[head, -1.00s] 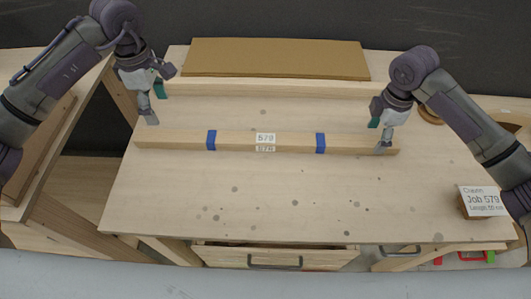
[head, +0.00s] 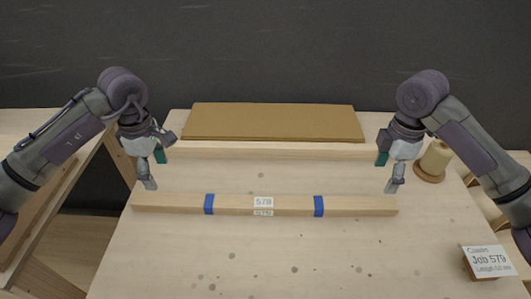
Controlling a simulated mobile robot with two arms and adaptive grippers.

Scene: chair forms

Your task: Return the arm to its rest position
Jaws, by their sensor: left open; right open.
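My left gripper (head: 150,172) is open and empty, above and just behind the left end of a long wooden bar. My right gripper (head: 392,175) is open and empty, above and behind the bar's right end. The wooden bar (head: 262,204) lies across the workbench (head: 220,260), with a blue band near each side of its middle and a "579" label at the centre. Neither gripper holds the bar.
A brown board (head: 272,122) lies at the back of the bench. A spool (head: 434,160) stands behind my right arm. A "Job 579" card (head: 489,260) on a small block sits at the front right. The bench front is clear.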

